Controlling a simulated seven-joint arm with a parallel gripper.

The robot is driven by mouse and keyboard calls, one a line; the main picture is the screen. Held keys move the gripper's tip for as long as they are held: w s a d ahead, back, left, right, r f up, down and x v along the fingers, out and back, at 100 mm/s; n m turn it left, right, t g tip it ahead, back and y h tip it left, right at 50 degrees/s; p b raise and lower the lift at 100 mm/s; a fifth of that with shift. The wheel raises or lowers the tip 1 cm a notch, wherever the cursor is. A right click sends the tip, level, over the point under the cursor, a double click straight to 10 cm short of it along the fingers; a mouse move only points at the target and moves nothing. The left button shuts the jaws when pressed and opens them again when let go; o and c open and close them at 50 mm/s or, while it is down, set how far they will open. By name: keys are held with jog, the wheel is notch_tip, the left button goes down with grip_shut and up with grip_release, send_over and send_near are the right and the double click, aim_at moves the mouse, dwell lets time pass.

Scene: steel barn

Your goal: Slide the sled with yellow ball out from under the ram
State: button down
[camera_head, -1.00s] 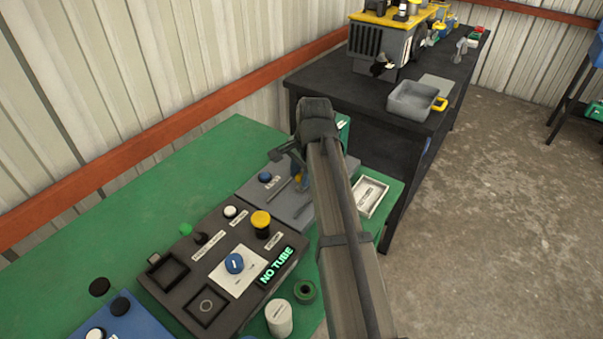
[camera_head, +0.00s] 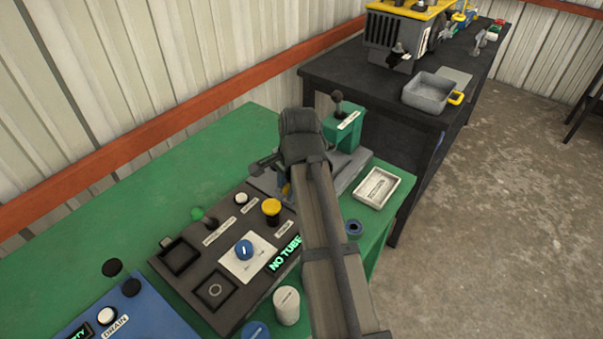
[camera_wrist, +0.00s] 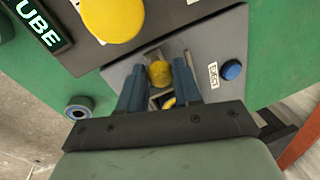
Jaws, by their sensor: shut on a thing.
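In the wrist view, the two blue fingers of my gripper (camera_wrist: 160,82) stand on either side of the yellow ball (camera_wrist: 160,72) and are shut on the sled. A second yellow patch shows lower between the fingers. They are over a grey base plate (camera_wrist: 205,45). In the head view, my arm and wrist cover most of the sled and base plate; only a bit of yellow shows. A green block with a black-knobbed lever (camera_head: 345,125) stands behind my wrist. I cannot tell which part is the ram.
A dark control box (camera_head: 215,258) with a yellow button (camera_head: 271,207) and a "NO TUBE" display stands close to my gripper. A white tray (camera_head: 376,188), a blue ring (camera_head: 353,228) and a white cylinder (camera_head: 287,306) are on the green table (camera_head: 140,215). A black table (camera_head: 345,75) stands behind.

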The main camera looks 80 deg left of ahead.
jog(key=shift+s+d, duration=0.15)
jog(key=shift+s, duration=0.05)
jog(key=c, duration=1.1)
grip_release()
jog(key=o, duration=0.3)
jog(key=shift+r, duration=0.1)
jog(key=r, duration=0.4)
jog(key=w+d+r, duration=0.1)
jog(key=r, duration=0.4)
jog(key=d+r, duration=0.1)
jog(key=r, duration=0.3)
jog(key=shift+w+d+r, duration=0.1)
jog(key=shift+w+r, duration=0.1)
jog(key=shift+w, duration=0.05)
